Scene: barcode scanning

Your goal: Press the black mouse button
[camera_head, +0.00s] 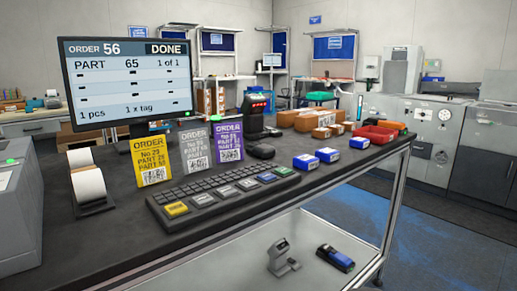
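A small black rounded object that looks like the mouse (261,151) lies on the dark tabletop (330,158), behind the right part of the keyboard and right of the purple order card. Its buttons are too small to tell apart. The black keyboard (222,195) lies in front of it, with several larger coloured keys along its front edge. My gripper is not in view.
A monitor (128,85) reading "ORDER 56 DONE" stands at the left. Yellow (151,160), grey (196,149) and purple (228,142) order cards stand behind the keyboard. A black device with a red display (258,106) stands behind the mouse. Blue-and-white boxes (306,162) lie to the right.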

